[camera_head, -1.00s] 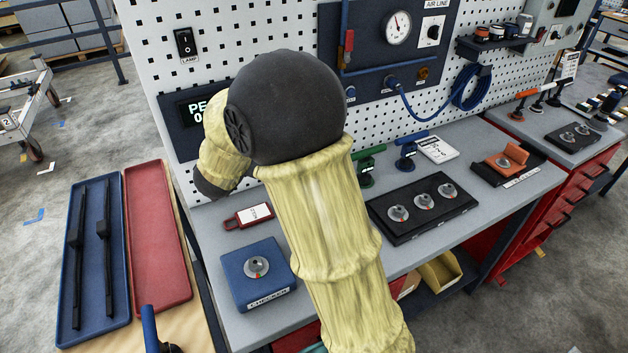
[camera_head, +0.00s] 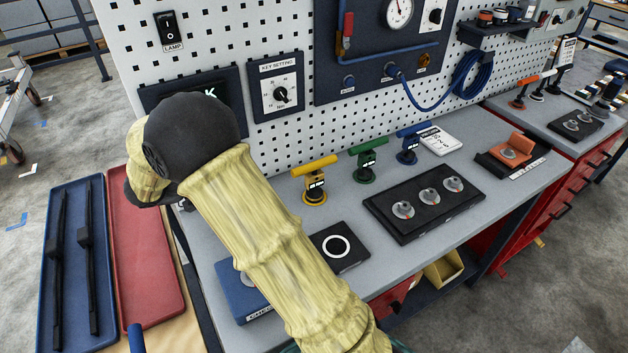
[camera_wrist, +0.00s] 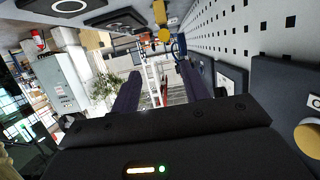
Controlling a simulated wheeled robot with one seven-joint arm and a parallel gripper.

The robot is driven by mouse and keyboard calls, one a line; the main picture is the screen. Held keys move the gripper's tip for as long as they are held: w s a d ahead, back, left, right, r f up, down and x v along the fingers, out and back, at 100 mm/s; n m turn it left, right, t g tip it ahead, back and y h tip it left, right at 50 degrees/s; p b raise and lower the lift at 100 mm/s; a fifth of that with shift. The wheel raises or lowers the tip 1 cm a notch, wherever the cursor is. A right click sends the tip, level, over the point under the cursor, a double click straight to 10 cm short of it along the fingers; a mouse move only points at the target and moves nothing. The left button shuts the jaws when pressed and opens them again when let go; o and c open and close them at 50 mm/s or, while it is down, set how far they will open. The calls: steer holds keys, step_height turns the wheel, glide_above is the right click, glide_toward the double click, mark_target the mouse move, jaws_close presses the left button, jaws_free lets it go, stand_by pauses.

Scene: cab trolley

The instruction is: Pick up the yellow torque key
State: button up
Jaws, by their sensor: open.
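The yellow torque key (camera_head: 314,188) stands upright on the grey bench, with its T-handle on top and a small display on its body. It is left of the green key (camera_head: 366,164) and the blue key (camera_head: 408,150). A yellow key also shows near the top of the wrist view (camera_wrist: 162,18), which looks upside down. My gripper (camera_wrist: 161,88) is open, with two dark fingers apart and nothing between them. In the head view its fingers are hidden behind my arm, at the bench's left end, well left of the yellow key.
A black pad with a white ring (camera_head: 338,246) lies in front of the yellow key. A black tray (camera_head: 405,226) with several round metal parts is to its right. The blue checker box (camera_head: 235,299) is partly hidden by my arm. The pegboard (camera_head: 290,118) rises behind.

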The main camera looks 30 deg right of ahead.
glide_toward(309, 164)
steer(key=x, duration=0.3)
steer(key=s+x, duration=0.1)
steer(key=shift+d+f+p, duration=0.3)
steer(key=shift+f+p, duration=0.05)
steer(key=shift+f, duration=0.1)
steer(key=shift+d, duration=0.1)
steer(key=shift+w+p+x, duration=0.2)
steer(key=shift+x, duration=1.15)
steer(key=shift+w+p+x, duration=0.15)
steer(key=shift+w+x, duration=0.05)
steer(key=shift+x, duration=1.15)
steer(key=shift+f, duration=0.15)
jaws_close()
